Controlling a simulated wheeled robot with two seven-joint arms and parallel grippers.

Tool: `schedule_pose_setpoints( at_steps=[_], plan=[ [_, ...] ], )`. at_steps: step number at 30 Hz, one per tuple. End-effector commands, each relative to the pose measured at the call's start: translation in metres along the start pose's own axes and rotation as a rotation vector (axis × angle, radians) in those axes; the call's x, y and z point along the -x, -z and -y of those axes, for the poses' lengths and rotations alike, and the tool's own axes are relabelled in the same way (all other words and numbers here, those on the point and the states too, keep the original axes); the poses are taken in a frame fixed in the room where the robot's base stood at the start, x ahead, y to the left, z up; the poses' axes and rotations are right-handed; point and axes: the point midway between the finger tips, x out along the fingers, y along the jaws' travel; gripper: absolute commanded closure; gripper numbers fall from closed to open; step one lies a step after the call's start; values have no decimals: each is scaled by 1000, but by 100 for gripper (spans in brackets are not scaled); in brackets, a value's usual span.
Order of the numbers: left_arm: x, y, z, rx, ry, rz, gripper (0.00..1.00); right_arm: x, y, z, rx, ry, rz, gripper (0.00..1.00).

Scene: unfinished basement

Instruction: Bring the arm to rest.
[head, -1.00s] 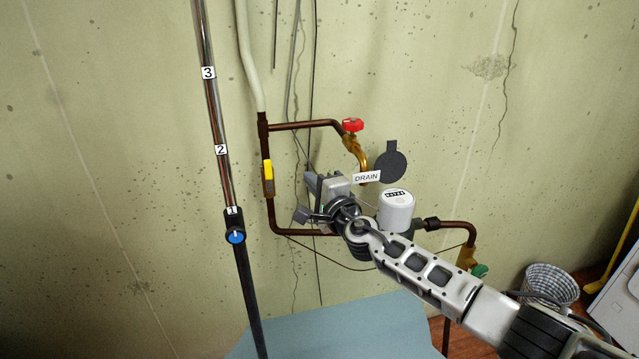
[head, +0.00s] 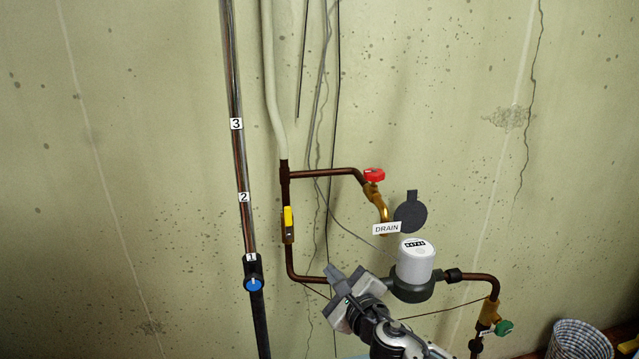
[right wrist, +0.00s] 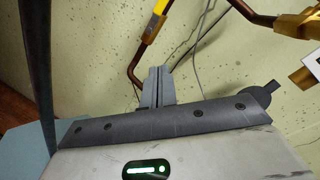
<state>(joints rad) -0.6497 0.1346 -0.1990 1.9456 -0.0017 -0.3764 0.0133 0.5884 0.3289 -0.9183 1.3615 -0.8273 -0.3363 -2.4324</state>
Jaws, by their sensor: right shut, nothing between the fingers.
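My right gripper (head: 334,273) is in the lower middle of the head view, in front of the lower copper pipe and left of the water meter. Its fingers are together and empty. They also show in the right wrist view (right wrist: 155,88), pointing toward the wall, with nothing between them. My right arm comes up from the bottom edge of the head view. My left gripper is not in view.
Behind the gripper are copper pipes with a yellow-handled valve (head: 288,222), a red-handled drain valve (head: 374,176) and a white meter (head: 414,261). A metal pole (head: 240,160) with a blue knob (head: 254,284) stands left. A basket (head: 580,342) is lower right.

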Motion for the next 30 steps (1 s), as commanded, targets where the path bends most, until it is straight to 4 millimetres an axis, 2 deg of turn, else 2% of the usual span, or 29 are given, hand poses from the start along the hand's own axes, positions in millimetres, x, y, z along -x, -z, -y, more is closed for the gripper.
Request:
schedule_pose_setpoints(
  at_steps=[1, 6, 11, 12, 16, 17, 18, 21, 24, 27, 30],
  plan=[
    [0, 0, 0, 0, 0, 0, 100, 17, 10, -27, -266, -26, -36, 100],
    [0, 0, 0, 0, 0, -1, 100, 77, 41, -86, -1243, -8, -188, 100],
    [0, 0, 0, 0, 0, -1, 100, 144, 72, -126, -2122, 156, -339, 100],
    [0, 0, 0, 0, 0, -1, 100, 162, 80, -134, -2330, 224, -369, 100],
    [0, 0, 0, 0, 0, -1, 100, 223, 104, -154, -2959, 526, -415, 100],
    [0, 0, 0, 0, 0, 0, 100, 236, 109, -158, 3030, -598, 404, 100],
    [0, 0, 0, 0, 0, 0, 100, 254, 114, -161, 2860, -636, 350, 100],
    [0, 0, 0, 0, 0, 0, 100, 289, 125, -166, 2518, -703, 235, 100],
    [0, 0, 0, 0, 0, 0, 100, 312, 132, -168, 2303, -735, 155, 100],
    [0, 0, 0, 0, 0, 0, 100, 323, 134, -169, 2201, -746, 116, 100],
    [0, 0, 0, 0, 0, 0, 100, 324, 135, -168, 2176, -748, 105, 100]
  ],
)
